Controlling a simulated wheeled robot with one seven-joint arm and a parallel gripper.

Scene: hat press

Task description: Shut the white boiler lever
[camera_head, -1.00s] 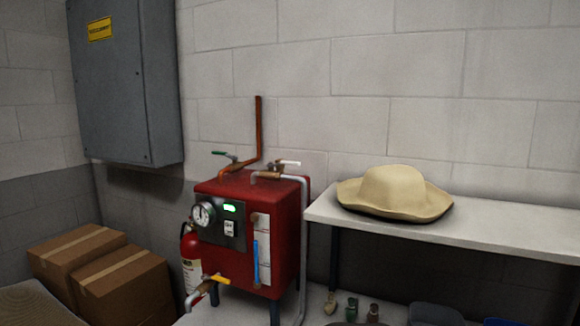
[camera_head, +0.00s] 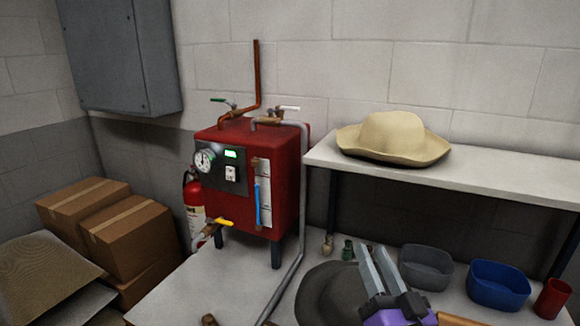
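The white boiler lever (camera_head: 288,108) sits on a brass valve at the top right of the red boiler (camera_head: 250,180). The white handle points right, roughly level and in line with the short brass fitting, above the bend of the grey pipe (camera_head: 302,190). My gripper (camera_head: 371,248) is at the bottom of the view, right of and well below the lever, in front of the dark hat. Its two grey fingers point up and away from me, close together with nothing visible between them. I cannot tell whether they touch.
A green lever (camera_head: 219,101) and a yellow lever (camera_head: 222,222) are also on the boiler. A tan hat (camera_head: 393,138) lies on the white shelf (camera_head: 475,172). A dark hat (camera_head: 322,292), bottles and bins (camera_head: 498,285) stand below. Cardboard boxes (camera_head: 125,235) are at left.

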